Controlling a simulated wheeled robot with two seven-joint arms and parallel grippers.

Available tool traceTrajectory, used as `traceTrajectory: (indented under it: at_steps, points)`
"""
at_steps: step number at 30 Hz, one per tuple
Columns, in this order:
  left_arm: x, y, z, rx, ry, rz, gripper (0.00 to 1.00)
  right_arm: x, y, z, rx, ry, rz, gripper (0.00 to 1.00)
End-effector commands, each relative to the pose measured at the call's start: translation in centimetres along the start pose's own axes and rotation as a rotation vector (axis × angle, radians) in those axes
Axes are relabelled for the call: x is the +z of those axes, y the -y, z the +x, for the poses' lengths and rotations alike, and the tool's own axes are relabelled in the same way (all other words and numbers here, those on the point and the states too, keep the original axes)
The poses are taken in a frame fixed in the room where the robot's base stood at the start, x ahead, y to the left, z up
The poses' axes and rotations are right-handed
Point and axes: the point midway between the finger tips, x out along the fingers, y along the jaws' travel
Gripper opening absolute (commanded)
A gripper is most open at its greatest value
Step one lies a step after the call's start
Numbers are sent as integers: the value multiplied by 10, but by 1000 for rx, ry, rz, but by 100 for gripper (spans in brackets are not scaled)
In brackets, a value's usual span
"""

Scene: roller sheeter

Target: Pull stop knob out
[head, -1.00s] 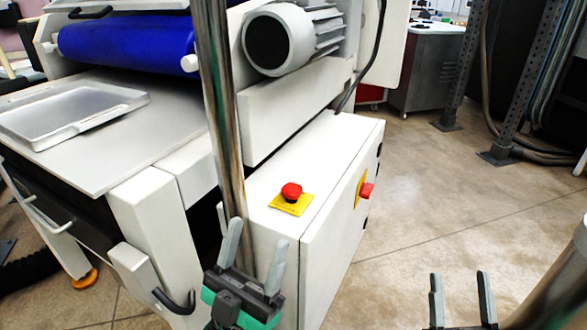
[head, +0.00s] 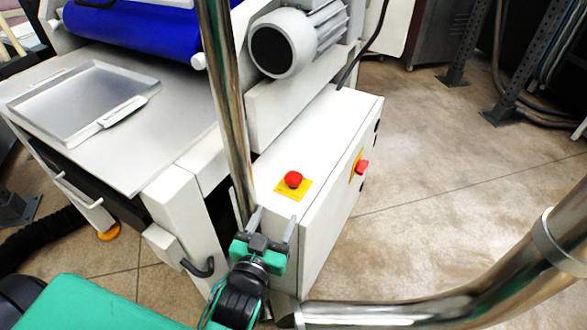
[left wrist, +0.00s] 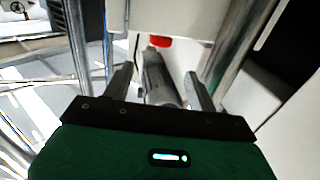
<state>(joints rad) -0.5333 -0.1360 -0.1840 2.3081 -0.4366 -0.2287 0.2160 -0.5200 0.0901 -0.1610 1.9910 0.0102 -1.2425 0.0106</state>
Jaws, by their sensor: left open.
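The red stop knob (head: 293,180) sits on a yellow plate (head: 286,193) on top of the white cabinet. A second red knob (head: 362,167) on a yellow backing is on the cabinet's side face. My left gripper (head: 273,222) is open and empty at the cabinet's front edge, below and to the left of the top knob and apart from it. In the left wrist view its two fingers (left wrist: 160,82) are spread, with a red piece (left wrist: 160,41) beyond them; I cannot tell which knob it is. My right gripper is not in view.
A shiny metal post (head: 226,100) rises close to the left of my gripper. The roller machine has a blue roller (head: 135,27), a metal tray (head: 85,100) and a grey motor (head: 285,45) above the cabinet. A curved metal tube (head: 450,285) crosses the lower right.

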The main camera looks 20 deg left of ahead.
Motion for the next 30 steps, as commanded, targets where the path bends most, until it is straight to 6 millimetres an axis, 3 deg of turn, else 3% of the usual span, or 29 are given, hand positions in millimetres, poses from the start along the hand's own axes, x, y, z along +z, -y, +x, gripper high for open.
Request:
traceTrajectory:
  at_steps: [8, 24, 30]
  points:
    - [-1, 0, 30, 1, -4, 0, 58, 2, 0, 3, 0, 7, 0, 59]
    - [-2, 0, 112, 1, -4, 1, 58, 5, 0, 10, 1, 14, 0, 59]
    - [0, 0, 130, 1, -2, 0, 58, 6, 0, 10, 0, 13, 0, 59]
